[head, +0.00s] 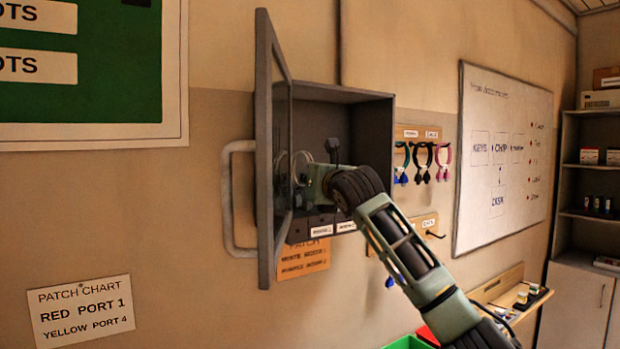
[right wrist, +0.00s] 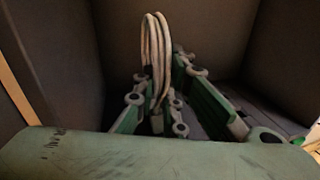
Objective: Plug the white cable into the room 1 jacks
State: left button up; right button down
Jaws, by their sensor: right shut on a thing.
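The white cable (right wrist: 157,55) is a coiled loop standing up between the fingers of my right gripper (right wrist: 165,112) in the right wrist view. In the head view my right gripper (head: 318,182) is inside the open grey wall cabinet (head: 345,95), with a pale loop of the cable (head: 298,165) just left of it. My right gripper is shut on the cable. Dark blocks with white labels (head: 320,231) line the cabinet's lower front; the labels are too small to read, and my arm partly covers this area. The cable's plug ends and the jack openings cannot be made out. My left gripper is not in view.
The cabinet door (head: 268,150) stands open on the left, close to my gripper. An orange note (head: 303,259) hangs below the cabinet. Coloured cables (head: 423,160) hang on a rack to the right. A patch chart (head: 81,311) is at lower left.

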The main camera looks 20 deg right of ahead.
dwell(0.3)
jog(key=c, duration=1.7)
grip_release()
jog(key=shift+c, duration=0.2)
jog(key=shift+o, duration=0.5)
jog(key=o, duration=0.5)
jog(key=shift+o, duration=0.2)
jog(key=shift+s+a+b, duration=0.1)
jog(key=shift+s+b, duration=0.5)
jog(key=shift+s, duration=0.75)
jog(key=s, duration=0.3)
jog(key=s+b, duration=0.1)
jog(key=s, duration=0.1)
jog(key=shift+a, duration=0.25)
